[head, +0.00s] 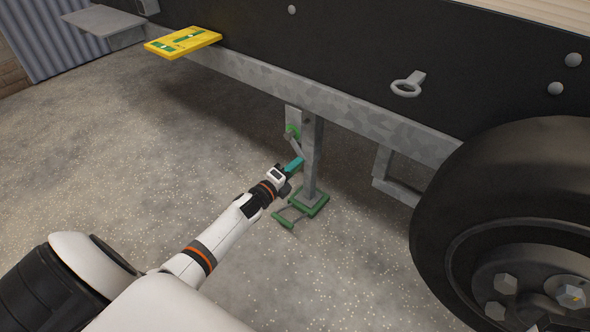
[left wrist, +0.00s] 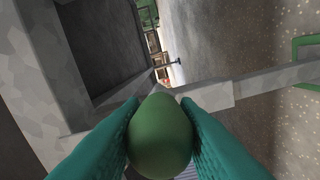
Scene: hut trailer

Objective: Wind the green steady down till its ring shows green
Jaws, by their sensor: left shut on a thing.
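The green steady is a grey upright post (head: 312,150) under the trailer's frame, with a green foot (head: 310,204) at ground level. I cannot tell whether the foot touches the ground. A green round part (head: 292,131) shows at the top of its crank (head: 297,147). I cannot tell whether that is the indicator ring. My left gripper (head: 293,167) is beside the post, its teal fingers shut on the crank's green knob (left wrist: 160,137). In the head view the fingers hide the knob.
A large tyre (head: 455,185) stands at the right. The galvanised frame rail (head: 355,115) runs above the post. A green loop handle (head: 286,218) sticks out from the foot. A yellow board (head: 183,42) with green level strips lies at upper left. The gravelly ground (head: 120,140) at left is clear.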

